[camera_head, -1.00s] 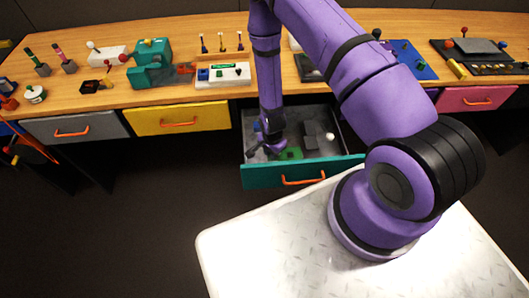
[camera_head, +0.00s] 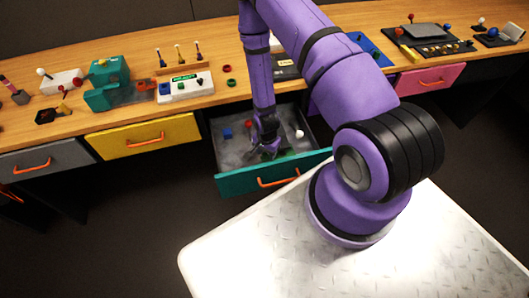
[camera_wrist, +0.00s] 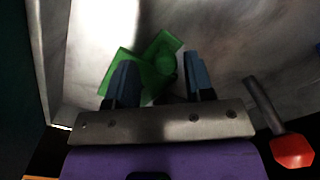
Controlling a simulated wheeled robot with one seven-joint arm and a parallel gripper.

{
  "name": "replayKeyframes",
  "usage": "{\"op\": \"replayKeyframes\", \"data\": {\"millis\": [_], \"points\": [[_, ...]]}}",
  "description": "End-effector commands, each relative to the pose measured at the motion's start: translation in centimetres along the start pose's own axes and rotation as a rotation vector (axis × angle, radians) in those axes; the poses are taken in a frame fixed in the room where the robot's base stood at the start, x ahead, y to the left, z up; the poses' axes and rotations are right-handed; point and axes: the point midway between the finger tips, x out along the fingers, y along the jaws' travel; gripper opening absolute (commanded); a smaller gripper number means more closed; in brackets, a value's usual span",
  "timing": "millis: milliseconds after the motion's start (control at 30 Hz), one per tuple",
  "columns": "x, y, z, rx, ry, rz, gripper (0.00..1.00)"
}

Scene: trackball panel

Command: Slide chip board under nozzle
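My gripper (camera_head: 267,148) is down inside the open teal drawer (camera_head: 235,182). In the wrist view my gripper (camera_wrist: 160,82) is open, its two dark fingers apart. A green piece (camera_wrist: 165,62) with a flat plate and a round raised part lies on the drawer floor, beyond and partly between the fingers; I cannot tell whether they touch it. In the head view my gripper mostly hides it. A teal machine (camera_head: 104,78) stands on the bench, with an orange-red part (camera_head: 146,85) at its right side. I cannot tell which thing is the chip board.
In the wrist view a rod with a red knob (camera_wrist: 291,150) lies right of my gripper. A white panel (camera_head: 185,89) and other small devices occupy the wooden bench.

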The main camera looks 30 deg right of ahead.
Motion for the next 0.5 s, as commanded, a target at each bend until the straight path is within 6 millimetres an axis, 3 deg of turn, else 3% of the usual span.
{"op": "replayKeyframes", "data": {"millis": [333,500], "points": [[-0.3,-0.2,0.2,-0.003,-0.001,-0.004,0.48],[-2.0,-0.3,0.1,-0.002,-0.001,-0.005,0.48]]}}
